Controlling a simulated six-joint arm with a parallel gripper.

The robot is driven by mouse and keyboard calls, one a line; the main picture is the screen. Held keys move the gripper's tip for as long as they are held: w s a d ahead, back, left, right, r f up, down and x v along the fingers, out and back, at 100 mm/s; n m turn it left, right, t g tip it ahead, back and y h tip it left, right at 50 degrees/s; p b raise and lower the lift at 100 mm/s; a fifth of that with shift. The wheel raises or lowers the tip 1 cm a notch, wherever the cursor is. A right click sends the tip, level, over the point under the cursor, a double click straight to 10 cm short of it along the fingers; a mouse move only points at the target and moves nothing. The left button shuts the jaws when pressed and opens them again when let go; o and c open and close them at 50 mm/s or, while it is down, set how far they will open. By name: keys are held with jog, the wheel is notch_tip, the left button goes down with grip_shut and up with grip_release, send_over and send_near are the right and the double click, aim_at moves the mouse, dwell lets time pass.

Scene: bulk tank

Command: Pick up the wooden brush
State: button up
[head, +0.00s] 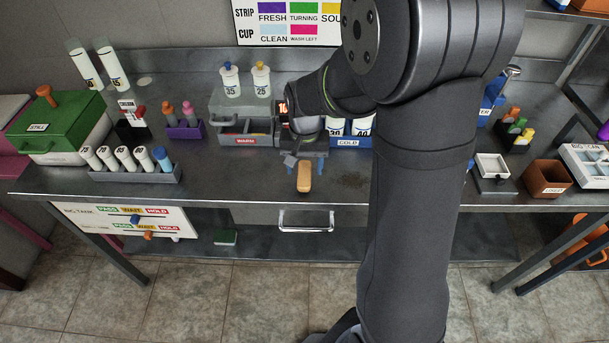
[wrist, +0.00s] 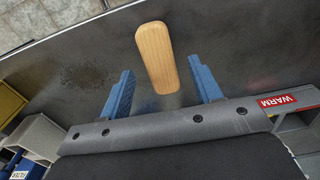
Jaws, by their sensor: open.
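The wooden brush shows as a tan, rounded block (head: 304,177) on the steel bench near its front edge, in the middle of the head view. In the wrist view the same wooden block (wrist: 157,57) lies just beyond and between my two blue fingers. My gripper (wrist: 166,86) is open, with a finger on either side of the block's near end and a gap to each. In the head view my gripper (head: 304,188) reaches down over the block, fingers on both sides of it. No bristles show; the underside is hidden. I cannot tell the fingers' height above the bench.
A grey WARM rack (head: 245,138) stands close to the left of my gripper and a blue COLD rack (head: 347,142) to the right. A rack of white tubes (head: 135,174) is further left. A white box (head: 491,166) stands at the right. Bare bench lies around the block.

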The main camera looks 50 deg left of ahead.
notch_tip(320, 180, down, 2)
jog(key=shift+f, duration=0.1)
jog(key=c, duration=1.1)
jog(key=shift+r, duration=0.25)
notch_tip(320, 180, up, 4)
jog(key=shift+w+d+r, duration=0.1)
jog(key=shift+d+r, duration=0.05)
jog(key=w+d+r, duration=0.2)
jog(key=d, duration=0.1)
jog(key=w+d+r, duration=0.1)
jog(key=d+r, duration=0.1)
jog(key=d, duration=0.1)
jog(key=w+d+r, duration=0.2)
jog(key=d, duration=0.1)
jog(key=shift+w+d+r, duration=0.2)
jog(key=shift+w+d, duration=0.1)
jog(key=shift+d, duration=0.1)
